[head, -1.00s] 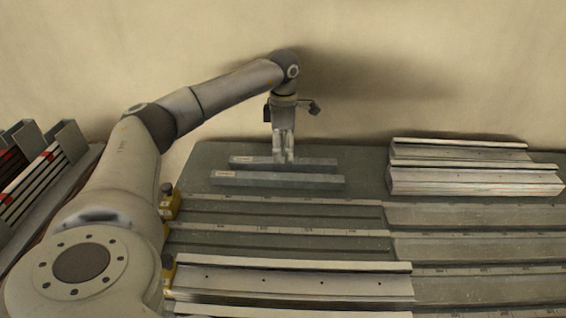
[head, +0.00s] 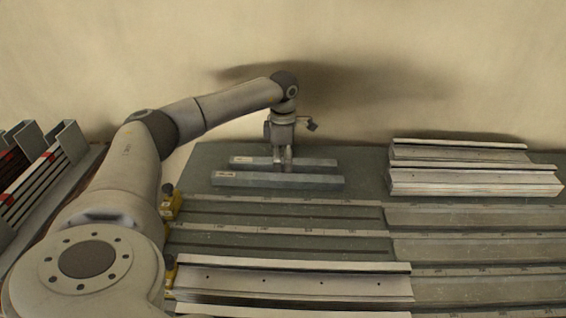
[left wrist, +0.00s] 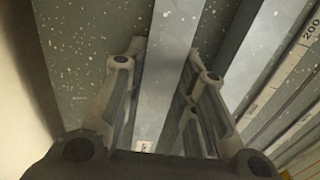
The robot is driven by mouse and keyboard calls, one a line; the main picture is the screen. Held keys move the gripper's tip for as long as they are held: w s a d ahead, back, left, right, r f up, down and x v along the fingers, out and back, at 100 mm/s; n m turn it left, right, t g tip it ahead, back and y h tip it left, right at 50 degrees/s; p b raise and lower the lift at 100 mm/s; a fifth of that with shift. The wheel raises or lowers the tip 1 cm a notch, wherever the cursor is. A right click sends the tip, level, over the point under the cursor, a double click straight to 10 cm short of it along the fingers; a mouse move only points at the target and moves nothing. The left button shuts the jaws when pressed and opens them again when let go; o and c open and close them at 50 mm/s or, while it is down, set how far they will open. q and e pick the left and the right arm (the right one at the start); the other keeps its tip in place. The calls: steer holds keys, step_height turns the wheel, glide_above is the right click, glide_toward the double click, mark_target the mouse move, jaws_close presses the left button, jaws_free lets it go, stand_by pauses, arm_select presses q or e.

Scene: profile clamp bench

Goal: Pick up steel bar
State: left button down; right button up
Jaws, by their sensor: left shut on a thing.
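Two grey steel bars lie parallel on the dark bench top, the back bar (head: 318,162) behind the front bar (head: 240,179). Each has a small label near its left end. My left gripper (head: 282,163) points down with its fingers around the middle of the back bar and is shut on it. In the left wrist view the held bar (left wrist: 170,62) runs between the two fingers (left wrist: 164,75). The front bar (left wrist: 233,55) lies to the right, apart from it. The back bar appears to rest on the bench. My right gripper is not in view.
Pale metal profiles (head: 470,181) are stacked at the right. Rails with scales (head: 280,230) and a long pale profile (head: 290,280) lie in front, with yellow clamps (head: 171,203) at their left ends. A rack of profiles (head: 35,180) stands far left. A wall is behind.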

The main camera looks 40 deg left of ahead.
mark_target(283, 161)
arm_select(q)
steer(key=shift+r, duration=0.1)
steer(key=shift+r+p, duration=0.75)
steer(key=shift+p, duration=0.05)
step_height(283, 161, up, 2)
steer(key=shift+w+r+p, duration=0.1)
steer(key=shift+p, duration=0.95)
steer(key=s+d+r+p, duration=0.6)
steer(key=s+r, duration=0.3)
steer(key=s, duration=0.3)
steer(key=shift+s+p, duration=0.35)
steer(key=shift+p, duration=0.4)
